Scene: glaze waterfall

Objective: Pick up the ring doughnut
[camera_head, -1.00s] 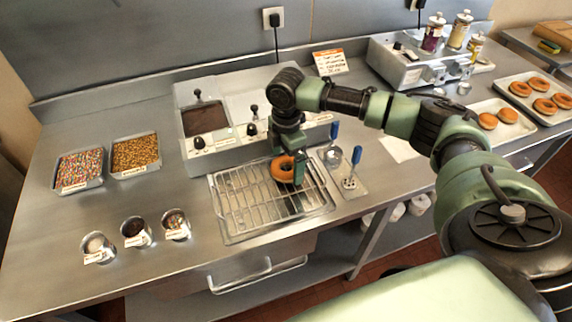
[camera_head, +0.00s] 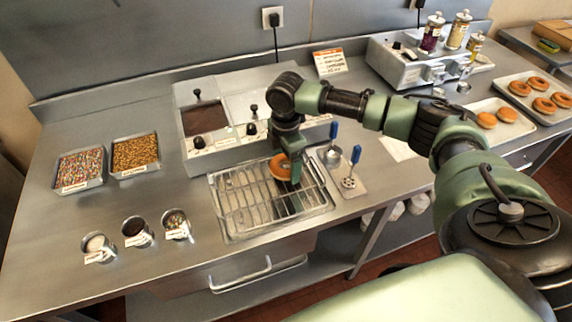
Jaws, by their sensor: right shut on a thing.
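The ring doughnut (camera_head: 279,167), brown-orange with a hole, is at the upper right part of the wire cooling rack (camera_head: 236,207). My right gripper (camera_head: 291,171) points down from above and is shut on the right side of the doughnut, hiding part of it. The doughnut looks tilted. I cannot tell whether it touches the rack's wires. My left gripper is not in view.
A dipping unit (camera_head: 205,117) with dark glaze stands behind the rack. Topping trays (camera_head: 79,170) and small cups (camera_head: 135,230) lie left.

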